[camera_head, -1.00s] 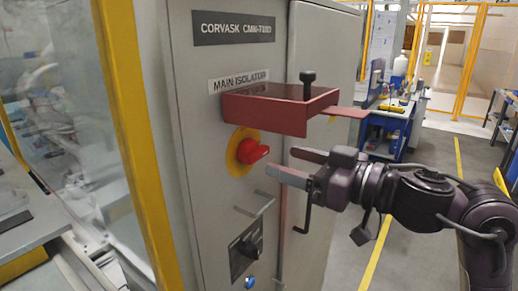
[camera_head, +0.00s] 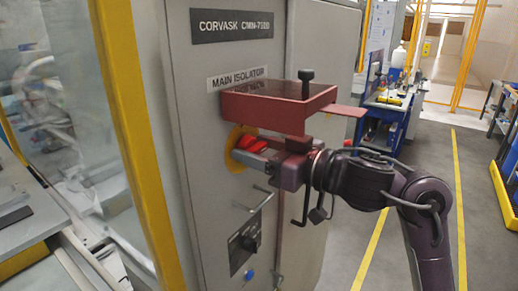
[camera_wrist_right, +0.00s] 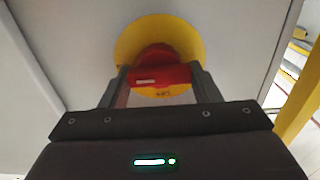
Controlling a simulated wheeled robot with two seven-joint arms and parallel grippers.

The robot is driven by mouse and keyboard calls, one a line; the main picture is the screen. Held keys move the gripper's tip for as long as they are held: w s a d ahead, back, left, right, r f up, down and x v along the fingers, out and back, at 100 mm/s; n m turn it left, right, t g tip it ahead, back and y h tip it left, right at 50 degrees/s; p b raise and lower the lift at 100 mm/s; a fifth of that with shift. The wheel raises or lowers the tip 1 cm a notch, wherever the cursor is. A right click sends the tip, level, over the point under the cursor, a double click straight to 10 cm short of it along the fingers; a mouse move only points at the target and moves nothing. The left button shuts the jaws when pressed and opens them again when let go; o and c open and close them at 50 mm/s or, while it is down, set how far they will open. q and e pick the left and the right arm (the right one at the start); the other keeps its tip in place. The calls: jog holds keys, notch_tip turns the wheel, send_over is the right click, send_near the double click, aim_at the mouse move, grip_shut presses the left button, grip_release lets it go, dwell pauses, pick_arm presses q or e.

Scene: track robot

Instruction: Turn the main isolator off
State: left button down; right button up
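The main isolator is a red rotary knob (camera_head: 252,145) on a round yellow plate (camera_head: 234,160), on the grey cabinet front below the MAIN ISOLATOR label (camera_head: 237,78). In the right wrist view, the red knob (camera_wrist_right: 160,75) lies with its bar sideways, in front of the yellow plate (camera_wrist_right: 125,45). My right gripper (camera_wrist_right: 160,82) is open, with one finger at each end of the bar; I cannot tell whether they touch it. In the head view, my right gripper (camera_head: 258,158) partly hides the knob. My left gripper is not in view.
A dark red box-like guard (camera_head: 265,112) with a black-knobbed pin juts out just above the gripper. Below are a handle (camera_head: 252,200), a black rotary switch (camera_head: 245,243) and a blue button (camera_head: 248,276). A yellow frame post (camera_head: 135,140) stands left.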

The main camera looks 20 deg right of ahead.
jog(key=shift+n, duration=0.3)
jog(key=n+b, duration=0.1)
jog(key=n, duration=0.2)
jog(key=shift+n, duration=0.3)
jog(key=n+b, duration=0.1)
jog(key=n, duration=0.3)
jog(key=shift+s+a+f+b, duration=0.1)
jog(key=shift+f+b, duration=0.05)
jog(key=shift+b, duration=0.25)
jog(key=n+b, duration=0.2)
jog(key=n, duration=0.3)
jog(key=shift+f, duration=0.1)
jog(key=shift+n+b, duration=0.9)
jog(key=shift+n, duration=1.4)
jog(key=shift+a, duration=0.1)
jog(key=o, duration=0.6)
jog(key=shift+o, duration=0.2)
